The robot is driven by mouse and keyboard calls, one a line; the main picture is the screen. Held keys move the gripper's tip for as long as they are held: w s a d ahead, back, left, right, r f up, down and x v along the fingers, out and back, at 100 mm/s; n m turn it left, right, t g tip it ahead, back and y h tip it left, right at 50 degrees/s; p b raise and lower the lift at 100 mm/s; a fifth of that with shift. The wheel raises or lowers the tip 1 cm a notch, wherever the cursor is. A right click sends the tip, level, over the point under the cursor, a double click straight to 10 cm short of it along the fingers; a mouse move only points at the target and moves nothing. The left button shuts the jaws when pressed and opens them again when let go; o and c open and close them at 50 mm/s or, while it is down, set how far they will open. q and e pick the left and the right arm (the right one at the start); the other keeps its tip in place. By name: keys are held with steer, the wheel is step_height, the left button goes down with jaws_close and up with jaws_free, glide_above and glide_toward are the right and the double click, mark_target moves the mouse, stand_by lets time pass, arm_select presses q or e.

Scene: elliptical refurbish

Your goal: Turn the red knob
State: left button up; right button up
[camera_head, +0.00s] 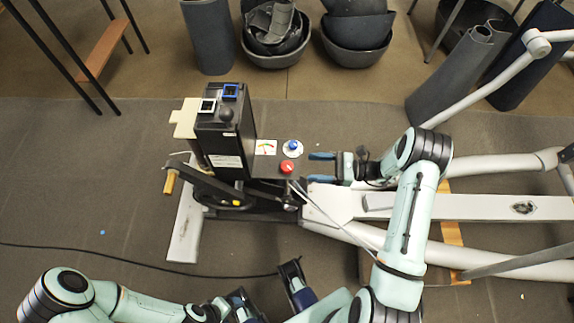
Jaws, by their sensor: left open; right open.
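The red knob (287,166) sits on the dark top of the machine's console, near its right edge. A blue knob (293,145) on a white disc is just behind it. A small dial (265,147) with a coloured scale lies to their left. My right gripper (322,168) is open, its blue-tipped fingers pointing left at the red knob, with a short gap between them and it. My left gripper (268,283) is open and empty near the bottom, well in front of the console, its two fingers wide apart.
The elliptical machine's black box (226,135) stands left of the knobs. Its white frame (470,207) runs right, beneath my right arm. A black cable (140,265) crosses the floor. Bowls (275,45) and grey rolls (208,35) stand at the back. The left floor is mostly clear.

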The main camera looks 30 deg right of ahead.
mark_target(287, 166)
steer(key=x, duration=0.9)
steer(key=shift+w+a, duration=0.1)
steer(key=shift+a, duration=0.1)
steer(key=c, duration=0.9)
